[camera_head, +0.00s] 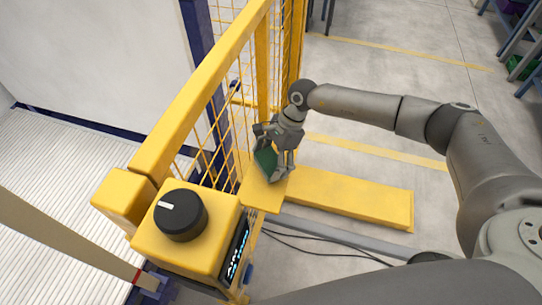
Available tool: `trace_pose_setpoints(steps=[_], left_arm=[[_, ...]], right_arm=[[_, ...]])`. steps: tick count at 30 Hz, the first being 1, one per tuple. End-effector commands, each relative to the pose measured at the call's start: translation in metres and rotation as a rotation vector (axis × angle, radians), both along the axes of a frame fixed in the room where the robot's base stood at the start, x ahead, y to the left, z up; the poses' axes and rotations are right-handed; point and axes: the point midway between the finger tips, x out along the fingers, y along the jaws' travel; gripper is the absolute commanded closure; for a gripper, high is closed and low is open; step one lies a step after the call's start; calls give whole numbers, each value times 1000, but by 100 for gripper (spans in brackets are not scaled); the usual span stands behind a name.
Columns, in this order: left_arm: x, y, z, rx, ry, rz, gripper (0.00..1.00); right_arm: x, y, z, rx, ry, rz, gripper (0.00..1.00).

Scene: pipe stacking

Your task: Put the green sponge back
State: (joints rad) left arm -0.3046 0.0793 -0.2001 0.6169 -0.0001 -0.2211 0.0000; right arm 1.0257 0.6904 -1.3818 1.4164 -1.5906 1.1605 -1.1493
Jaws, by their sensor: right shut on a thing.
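The green sponge (264,163) is between the fingers of my right gripper (277,163), which is shut on it. Gripper and sponge are over a small yellow shelf (262,193) on the side of the yellow fence. Part of the sponge is hidden by the fingers. I cannot tell whether the sponge touches the shelf. My left gripper is not in view.
A yellow box with a black rotary knob (180,215) stands left of the shelf. The yellow fence rail (200,90) and its mesh run behind the gripper. A yellow beam (350,199) lies on the floor at right, with dark cables (320,250) nearby.

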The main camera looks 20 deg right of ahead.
Motion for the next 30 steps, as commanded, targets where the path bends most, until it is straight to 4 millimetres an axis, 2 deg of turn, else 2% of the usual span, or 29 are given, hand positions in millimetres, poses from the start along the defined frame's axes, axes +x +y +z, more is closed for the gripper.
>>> trace_pose_setpoints(steps=[11,12,15,28,30], left_arm=[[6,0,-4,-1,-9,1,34],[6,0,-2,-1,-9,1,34],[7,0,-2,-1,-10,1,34],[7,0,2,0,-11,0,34],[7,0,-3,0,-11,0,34]], right_arm=[[0,0,-6,-1,1,0,35],[0,0,-4,-1,1,0,11],[0,0,-3,-1,1,0,0],[0,0,0,-1,1,0,0],[1,-3,4,-1,-1,0,0]])
